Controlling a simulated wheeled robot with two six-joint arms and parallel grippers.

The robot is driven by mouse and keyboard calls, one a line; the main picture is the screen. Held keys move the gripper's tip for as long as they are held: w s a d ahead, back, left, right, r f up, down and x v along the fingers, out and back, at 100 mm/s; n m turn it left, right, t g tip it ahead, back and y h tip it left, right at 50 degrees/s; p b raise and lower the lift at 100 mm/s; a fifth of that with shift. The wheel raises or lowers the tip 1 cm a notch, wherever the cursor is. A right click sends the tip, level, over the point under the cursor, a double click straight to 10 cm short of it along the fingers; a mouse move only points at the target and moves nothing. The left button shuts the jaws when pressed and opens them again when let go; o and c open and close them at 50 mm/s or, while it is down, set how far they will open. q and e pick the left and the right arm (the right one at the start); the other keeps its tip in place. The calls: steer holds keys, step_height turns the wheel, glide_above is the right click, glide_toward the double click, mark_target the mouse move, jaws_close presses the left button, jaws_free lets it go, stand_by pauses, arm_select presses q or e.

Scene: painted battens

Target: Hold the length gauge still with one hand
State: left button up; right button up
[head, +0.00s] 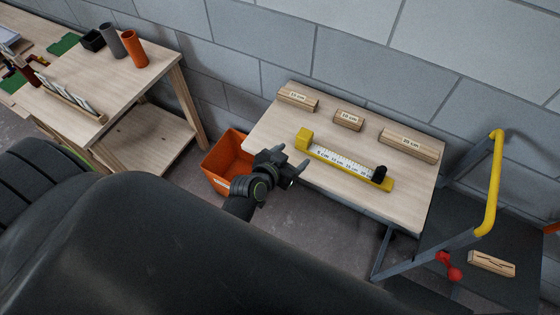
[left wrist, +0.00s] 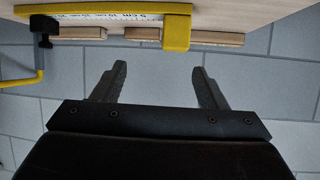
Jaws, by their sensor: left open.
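The length gauge (head: 343,162) lies on the small wooden table. It is a yellow bar with a white scale, a yellow end block at its left end and a black slider near its right end. It also shows upside down at the top of the left wrist view (left wrist: 120,11). My right gripper is not in view.
Three labelled wooden blocks stand along the table's (head: 270,125) back: left (head: 298,99), middle (head: 348,119) and right (head: 409,145). An orange bin (head: 220,165) stands left of the table. A cart with a yellow handle (head: 491,190) stands right, carrying a marked batten (head: 491,263).

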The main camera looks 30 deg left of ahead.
arm_select(q)
steer(key=s+a+n+y, duration=0.1)
steer(key=s, duration=0.1)
steer(key=t+b, duration=0.1)
steer(key=b, duration=0.2)
glide_toward(307, 133)
steer(key=shift+w+a+f, duration=0.1)
steer(key=shift+w+f, duration=0.05)
steer(key=shift+f, duration=0.35)
steer(key=shift+w+f, duration=0.2)
steer(key=shift+f, duration=0.25)
steer(key=b+x, duration=0.4)
steer(key=x, duration=0.1)
steer(key=b+x, duration=0.2)
steer(key=x, duration=0.1)
steer(key=shift+w+a+f, duration=0.1)
steer(key=shift+w, duration=0.1)
steer(key=shift+b+x, duration=0.85)
steer(key=shift+b, duration=0.05)
steer(key=shift+w, duration=0.25)
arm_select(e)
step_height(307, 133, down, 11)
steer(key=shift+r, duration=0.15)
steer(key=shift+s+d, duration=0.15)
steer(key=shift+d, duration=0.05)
arm_select(q)
steer(key=c, duration=1.2)
steer(key=shift+c, duration=0.2)
